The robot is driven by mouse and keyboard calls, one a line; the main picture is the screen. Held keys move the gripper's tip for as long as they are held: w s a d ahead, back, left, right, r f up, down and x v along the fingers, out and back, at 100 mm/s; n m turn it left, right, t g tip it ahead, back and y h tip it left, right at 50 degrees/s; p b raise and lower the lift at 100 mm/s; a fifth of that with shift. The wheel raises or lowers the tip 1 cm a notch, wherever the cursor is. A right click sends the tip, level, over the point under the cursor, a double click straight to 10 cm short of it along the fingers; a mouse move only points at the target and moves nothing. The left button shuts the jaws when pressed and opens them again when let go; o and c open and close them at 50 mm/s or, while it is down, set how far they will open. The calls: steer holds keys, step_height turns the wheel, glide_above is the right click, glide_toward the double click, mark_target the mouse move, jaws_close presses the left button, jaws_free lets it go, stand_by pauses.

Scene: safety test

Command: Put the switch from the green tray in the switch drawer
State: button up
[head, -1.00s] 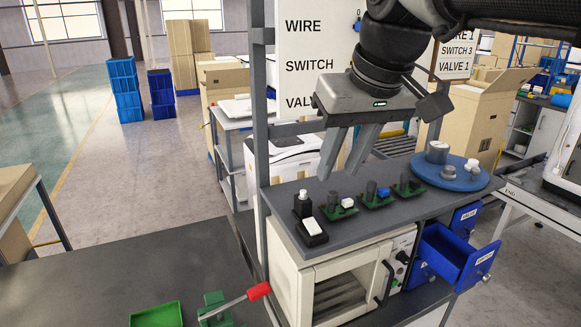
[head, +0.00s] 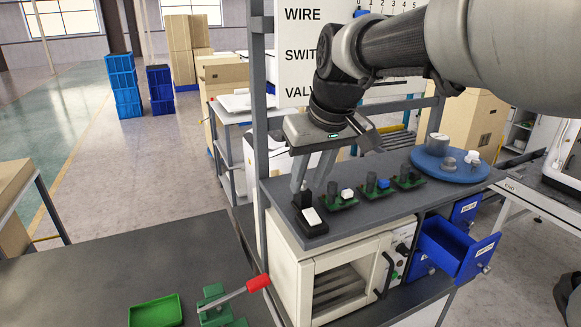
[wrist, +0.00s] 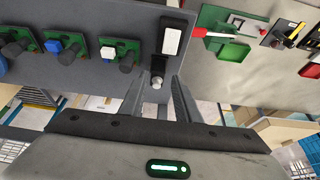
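The green tray (head: 155,312) lies on the dark table at the lower left and looks empty; it also shows in the wrist view (wrist: 234,53). A black switch-like block with a white face (head: 311,222) sits on the grey shelf's left end, with a black post beside it. In the wrist view the block (wrist: 172,38) is just beyond my fingertips, and the post's silver knob (wrist: 157,82) shows between them. My gripper (head: 300,175) is open, pointing down there; contact is unclear. A blue drawer (head: 452,247) stands open at the right; its label is unreadable.
Small green boards (head: 375,188) stand in a row on the shelf, right of the block. A round blue platform (head: 450,172) holds grey and white parts. A white oven-like box (head: 335,275) is below the shelf. A red-handled lever (head: 258,284) rises by the tray.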

mark_target(305, 190)
steer(key=x, duration=0.5)
steer(key=shift+w+d, duration=0.1)
steer(key=shift+w, duration=0.1)
steer(key=shift+c, duration=0.5)
jaws_close()
steer(key=shift+r, duration=0.15)
